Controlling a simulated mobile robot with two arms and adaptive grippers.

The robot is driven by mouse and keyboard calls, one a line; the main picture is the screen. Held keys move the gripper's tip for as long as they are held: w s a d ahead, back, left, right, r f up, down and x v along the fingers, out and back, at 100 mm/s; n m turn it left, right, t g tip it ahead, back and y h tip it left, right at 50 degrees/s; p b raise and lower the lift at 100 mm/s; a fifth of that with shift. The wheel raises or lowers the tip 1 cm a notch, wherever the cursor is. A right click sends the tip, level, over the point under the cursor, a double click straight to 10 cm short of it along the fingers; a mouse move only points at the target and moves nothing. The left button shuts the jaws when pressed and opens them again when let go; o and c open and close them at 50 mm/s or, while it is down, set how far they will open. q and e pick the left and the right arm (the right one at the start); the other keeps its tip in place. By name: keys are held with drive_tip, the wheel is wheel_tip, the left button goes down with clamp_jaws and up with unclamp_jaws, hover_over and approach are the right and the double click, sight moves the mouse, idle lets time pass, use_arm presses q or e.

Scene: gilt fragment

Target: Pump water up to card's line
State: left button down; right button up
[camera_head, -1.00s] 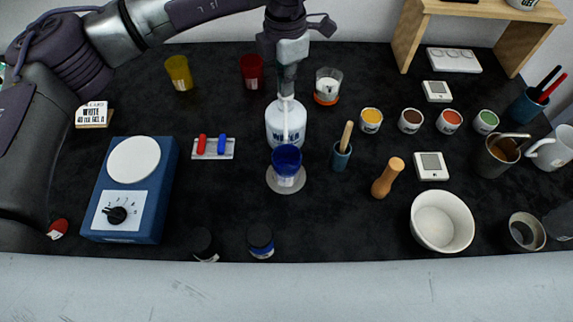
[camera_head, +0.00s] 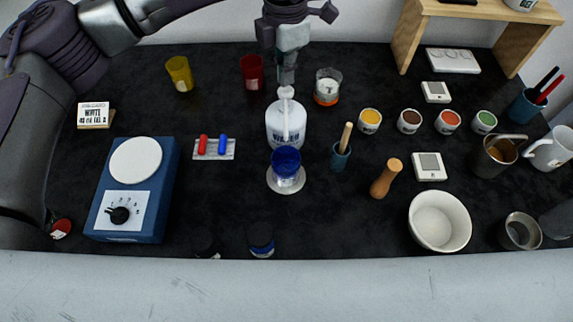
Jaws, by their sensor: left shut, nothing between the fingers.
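The white water pump bottle (camera_head: 278,128) with dark lettering stands upright at the middle of the dark table. My left gripper (camera_head: 287,80) is shut and empty, pointing down just above the pump head (camera_head: 286,93); a small gap seems to show between them. A blue cup (camera_head: 286,160) stands on a pale round coaster (camera_head: 273,186) directly in front of the bottle, below the spout. The water level inside the cup cannot be made out. My right gripper is not in view.
A blue hotplate-like device (camera_head: 108,215) with a dial is at left. Red and yellow cups (camera_head: 179,72) stand behind. A clear glass (camera_head: 328,86) is right of the pump. Pigment pots (camera_head: 369,121), a pestle (camera_head: 386,178) and a white bowl (camera_head: 440,222) lie to the right.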

sight(286, 90)
use_arm(q)
drive_tip(key=shift+f, duration=0.15)
drive_tip(key=shift+f+b, duration=1.6)
drive_tip(key=shift+f, duration=0.1)
drive_tip(key=shift+r, duration=0.2)
drive_tip(key=shift+r+p, duration=0.7)
drive_tip(key=shift+r, duration=0.95)
drive_tip(key=shift+r, duration=0.1)
wheel_tip(286, 90, up, 6)
drive_tip(key=p, duration=0.2)
drive_tip(key=shift+p, duration=0.4)
